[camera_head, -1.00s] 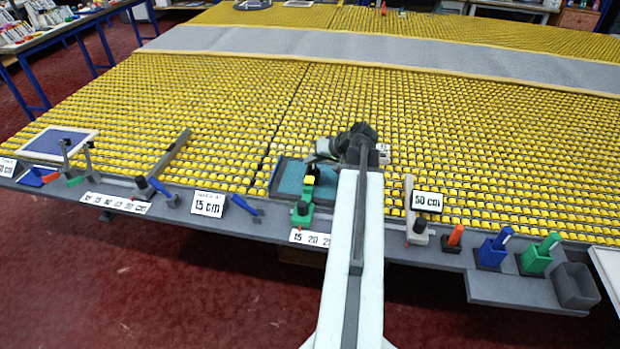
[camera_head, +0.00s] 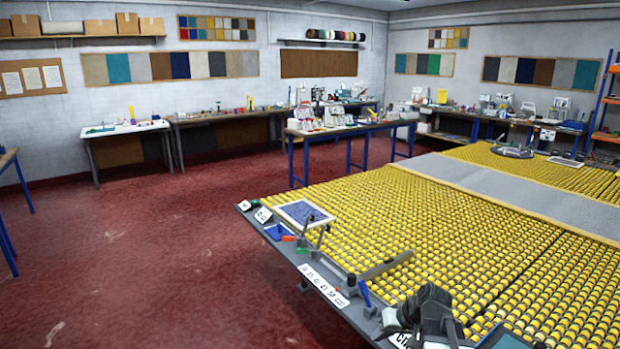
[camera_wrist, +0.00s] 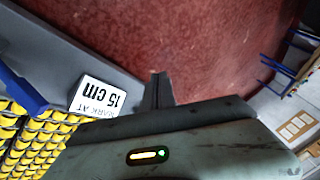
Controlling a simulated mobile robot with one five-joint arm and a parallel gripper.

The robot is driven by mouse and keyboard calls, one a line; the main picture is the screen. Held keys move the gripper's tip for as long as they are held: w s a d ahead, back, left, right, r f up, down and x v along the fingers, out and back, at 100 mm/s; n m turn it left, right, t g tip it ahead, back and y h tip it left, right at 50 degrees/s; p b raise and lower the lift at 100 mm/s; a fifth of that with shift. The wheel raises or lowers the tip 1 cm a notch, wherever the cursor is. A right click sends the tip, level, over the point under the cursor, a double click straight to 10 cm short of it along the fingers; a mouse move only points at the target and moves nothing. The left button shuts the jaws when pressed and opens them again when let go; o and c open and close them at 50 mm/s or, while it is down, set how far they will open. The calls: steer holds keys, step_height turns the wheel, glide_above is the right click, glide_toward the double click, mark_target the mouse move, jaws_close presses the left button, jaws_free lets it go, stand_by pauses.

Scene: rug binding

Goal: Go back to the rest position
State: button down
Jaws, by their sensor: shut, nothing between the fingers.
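My gripper (camera_head: 390,319) is at the bottom right of the head view, over the near edge of the roller table (camera_head: 375,210). Its dark wrist partly covers the table edge, and its fingers point left. In the wrist view my gripper (camera_wrist: 159,88) shows its fingers closed together with nothing between them. They stand out against the table edge and the red floor. A white "15 cm" card (camera_wrist: 97,96) is left of the fingers and apart from them.
A framed blue sample (camera_head: 303,214), a grey bar (camera_head: 386,264) and a number strip (camera_head: 324,286) lie along the table's near edge. Red floor (camera_head: 170,250) is open to the left. Workbenches (camera_head: 225,117) line the back wall.

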steer(key=s+a+f+n+g+h, duration=0.15)
steer(key=s+a, duration=0.25)
steer(key=a, duration=0.5)
steer(key=s+d+f+m+g+h, duration=0.2)
steer(key=s+d+g+h, duration=0.1)
steer(key=s, duration=0.2)
steer(key=shift+s+d, duration=0.15)
steer(key=shift+s, duration=0.15)
